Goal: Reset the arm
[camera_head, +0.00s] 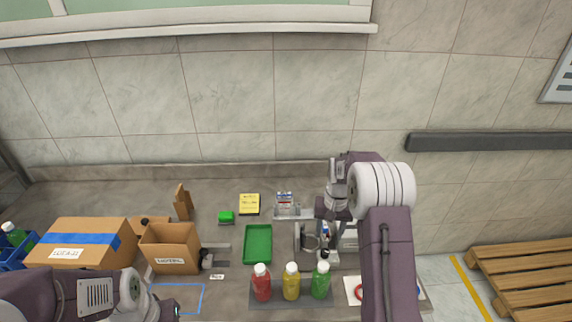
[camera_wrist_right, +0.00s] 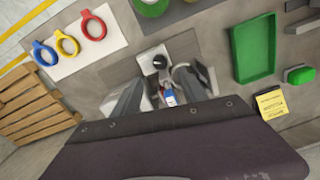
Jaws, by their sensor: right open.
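My right arm comes in from the lower right in the head view. Its right gripper (camera_head: 335,238) points down over the back right of the table, above a small grey fixture (camera_head: 299,240). In the right wrist view the two grey fingers of the right gripper (camera_wrist_right: 160,92) are apart. A small item with blue and white on it (camera_wrist_right: 169,98) shows between them; I cannot tell whether it touches a finger. A black knob (camera_wrist_right: 159,62) is just beyond the fingers. My left arm shows at the lower left of the head view; its fingers are out of the picture.
Red (camera_head: 262,286), yellow (camera_head: 291,285) and green (camera_head: 320,284) bottles stand at the front. A green tray (camera_head: 258,244) lies behind them. Cardboard boxes (camera_head: 170,249) stand at the left. Coloured rings (camera_wrist_right: 67,44) lie on a white sheet. A wooden pallet (camera_head: 530,275) is right of the table.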

